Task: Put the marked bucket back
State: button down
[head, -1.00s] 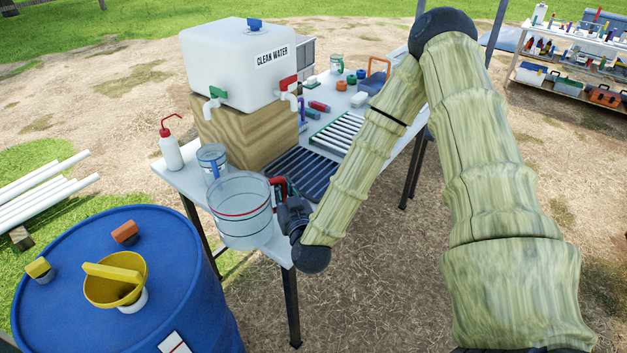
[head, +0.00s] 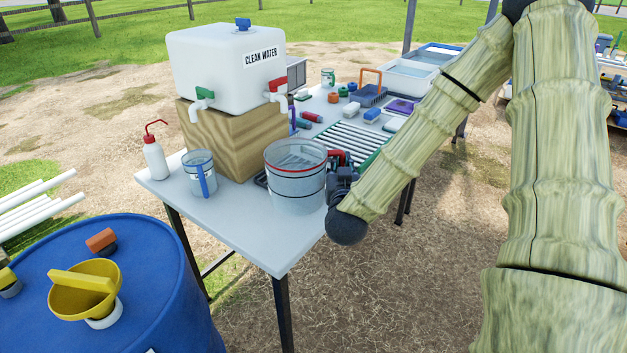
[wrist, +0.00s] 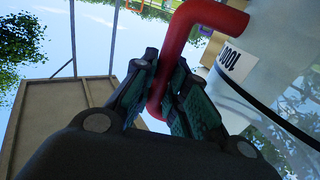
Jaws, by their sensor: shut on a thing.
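The marked bucket (head: 296,182) is clear, with a red line near the rim, a dark line below it and a red handle (head: 338,156). My gripper (head: 342,178) is at its right side, shut on the handle. In the wrist view the red handle (wrist: 190,45) passes between my gripper's fingers (wrist: 163,95), beside the bucket's clear wall (wrist: 285,65) with a white label. The bucket is upright, over the table beside the wooden block. I cannot tell whether its base touches anything. It hides most of the dark ribbed mat (head: 261,179).
The white table (head: 235,222) is clear at its front. A clear jug with blue handle (head: 199,174) and a wash bottle (head: 155,157) stand left. The clean water tank (head: 226,68) sits on the wooden block (head: 237,138). A slatted rack (head: 352,143) lies behind my gripper.

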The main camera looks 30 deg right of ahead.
jog(key=w+d+f+p, duration=0.2)
jog(key=w+d+f, duration=0.3)
jog(key=w+d, duration=0.5)
jog(key=shift+w+d+p, duration=0.25)
jog(key=shift+w+p, duration=0.1)
jog(key=shift+w, duration=0.65)
jog(key=c, duration=1.4)
grip_release()
jog(key=shift+f, duration=0.1)
jog(key=shift+c, duration=0.2)
jog(key=b+v, duration=0.1)
jog(key=v, duration=1.1)
jog(key=shift+o, duration=0.3)
